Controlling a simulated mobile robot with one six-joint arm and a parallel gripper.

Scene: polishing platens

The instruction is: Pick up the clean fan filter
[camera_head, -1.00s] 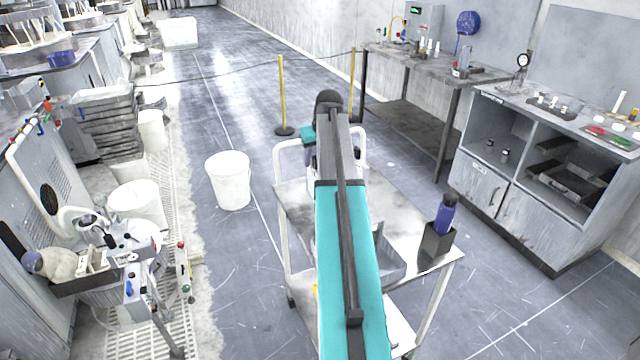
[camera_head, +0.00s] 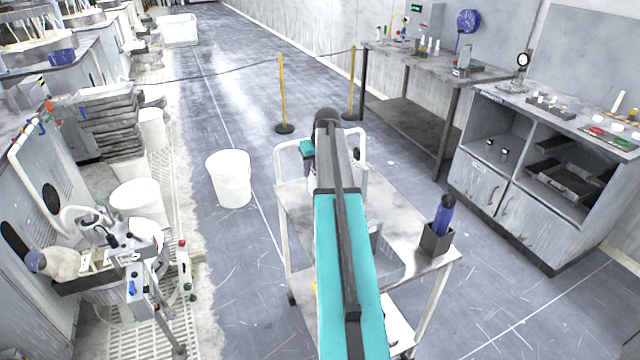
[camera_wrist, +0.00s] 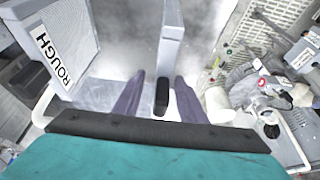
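In the wrist view, the two purple fingers of my gripper (camera_wrist: 159,84) are apart. A small black block (camera_wrist: 162,98) shows between them, with visible gaps on both sides. A thin grey-white panel (camera_wrist: 172,38), seen nearly edge-on, rises just beyond the block. It may be the clean fan filter, but I cannot read any label on it. A pale box-like unit marked "ROUGH" (camera_wrist: 72,35) stands to the left. In the head view, my arm hides most of my gripper and whatever lies below it on the cart.
The metal cart (camera_head: 405,208) stands under my arm, with a blue bottle (camera_head: 444,212) in a dark holder (camera_head: 436,241) at its right corner. A white bucket (camera_head: 229,180) stands left of the cart. A workbench (camera_head: 425,68) and cabinet (camera_head: 478,185) line the right wall.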

